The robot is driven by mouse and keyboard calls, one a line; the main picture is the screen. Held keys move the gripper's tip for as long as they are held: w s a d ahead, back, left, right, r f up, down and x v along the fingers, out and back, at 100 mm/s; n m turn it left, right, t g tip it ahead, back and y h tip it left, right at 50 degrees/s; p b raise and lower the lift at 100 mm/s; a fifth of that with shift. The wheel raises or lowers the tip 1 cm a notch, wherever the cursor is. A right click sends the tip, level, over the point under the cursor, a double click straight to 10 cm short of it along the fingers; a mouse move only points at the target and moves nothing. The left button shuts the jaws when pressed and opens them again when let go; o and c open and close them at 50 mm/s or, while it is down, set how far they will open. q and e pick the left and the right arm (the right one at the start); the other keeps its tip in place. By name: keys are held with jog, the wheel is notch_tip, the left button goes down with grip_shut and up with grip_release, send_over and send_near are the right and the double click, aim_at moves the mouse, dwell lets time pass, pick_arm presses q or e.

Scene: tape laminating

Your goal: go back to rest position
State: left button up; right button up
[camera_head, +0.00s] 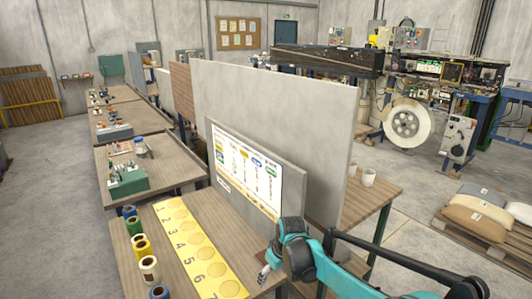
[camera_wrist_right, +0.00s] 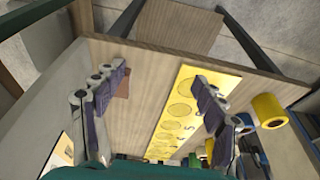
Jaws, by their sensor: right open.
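My right gripper (camera_head: 265,274) is low in the head view, above the right part of the near wooden table (camera_head: 205,205). In the right wrist view its two fingers (camera_wrist_right: 160,92) are spread wide apart with nothing between them. A yellow numbered strip with circles (camera_head: 198,250) lies on the table, left of the gripper; it also shows beyond the fingers in the wrist view (camera_wrist_right: 172,125). Several tape rolls, one of them yellow (camera_head: 141,246), stand along the table's left edge. A small brown patch (camera_wrist_right: 122,84) lies partly behind one finger. My left gripper is in neither view.
A grey partition (camera_head: 270,110) rises behind the table, with a poster board (camera_head: 245,168) in front of it. White cups (camera_head: 368,176) stand on another table to the right. More worktables (camera_head: 128,122) run back at the left, with open floor beside them.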

jog(key=s+d+r+m+t, duration=0.1)
jog(key=s+d+r+m, duration=0.1)
jog(key=s+d+r, duration=0.35)
jog(key=s+d+r+m+t, duration=0.1)
jog(key=s+d+r+m, duration=0.15)
jog(key=s, duration=0.55)
jog(key=s+d+m+t+h, duration=0.1)
jog(key=s+d, duration=0.2)
jog(key=s, duration=0.3)
jog(key=s+d+f+m+t, duration=0.1)
jog(key=s+d, duration=0.3)
jog(key=s, duration=0.2)
jog(key=shift+s+m+t+h, duration=0.35)
jog(key=shift+s+t+h, duration=0.05)
